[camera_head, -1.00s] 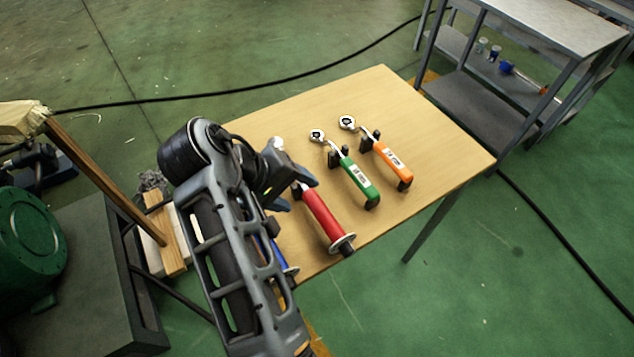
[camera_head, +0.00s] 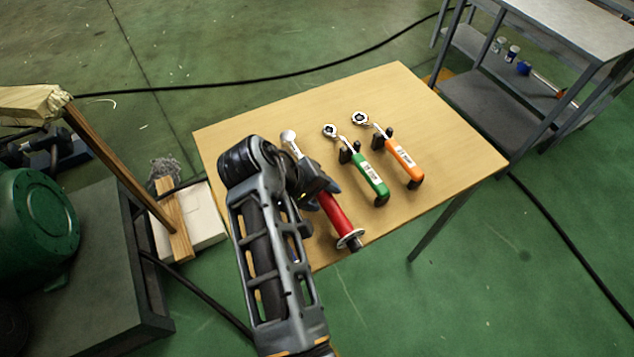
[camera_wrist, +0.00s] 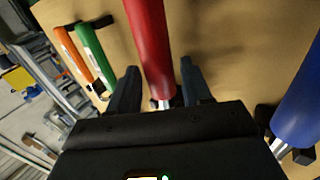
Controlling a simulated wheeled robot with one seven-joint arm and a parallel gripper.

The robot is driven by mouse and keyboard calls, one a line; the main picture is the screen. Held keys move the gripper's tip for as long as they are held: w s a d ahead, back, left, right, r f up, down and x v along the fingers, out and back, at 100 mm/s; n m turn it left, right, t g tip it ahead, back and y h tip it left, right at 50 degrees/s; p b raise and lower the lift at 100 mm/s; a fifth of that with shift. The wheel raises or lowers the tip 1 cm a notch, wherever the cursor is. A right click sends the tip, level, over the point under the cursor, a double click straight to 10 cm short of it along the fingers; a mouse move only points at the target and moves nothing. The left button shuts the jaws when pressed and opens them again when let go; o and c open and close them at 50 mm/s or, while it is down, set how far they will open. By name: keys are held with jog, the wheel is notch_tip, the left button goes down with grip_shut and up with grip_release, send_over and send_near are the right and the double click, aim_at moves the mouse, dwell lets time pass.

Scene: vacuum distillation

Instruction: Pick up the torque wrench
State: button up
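A torque wrench with a red handle (camera_head: 338,216) and a silver head (camera_head: 289,137) lies on the wooden table (camera_head: 430,120). My gripper (camera_head: 322,190) is over the middle of this wrench and hides part of it. In the wrist view the red handle (camera_wrist: 149,42) runs between the two fingers of my gripper (camera_wrist: 160,88), with a gap on each side. The fingers are open. A green-handled wrench (camera_head: 371,177) and an orange-handled wrench (camera_head: 404,160) rest on black holders to the right. A blue handle (camera_wrist: 302,105) shows in the wrist view.
A grey metal shelf (camera_head: 490,100) stands behind the table at the right. At the left are a dark cabinet (camera_head: 95,260), a green machine (camera_head: 35,225) and a wooden post (camera_head: 115,165). The table's back and right parts are clear.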

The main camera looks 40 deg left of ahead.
grip_shut()
jog(key=shift+r, duration=0.15)
dwell(0.4)
jog(key=shift+w+r, duration=0.1)
jog(key=shift+r, duration=0.55)
jog(key=r, duration=0.3)
jog(key=shift+d, duration=0.35)
jog(key=s+d+r, duration=0.4)
jog(key=d+r, duration=0.2)
jog(key=d, duration=0.4)
jog(key=shift+r, duration=0.35)
jog(key=shift+s+d, duration=0.1)
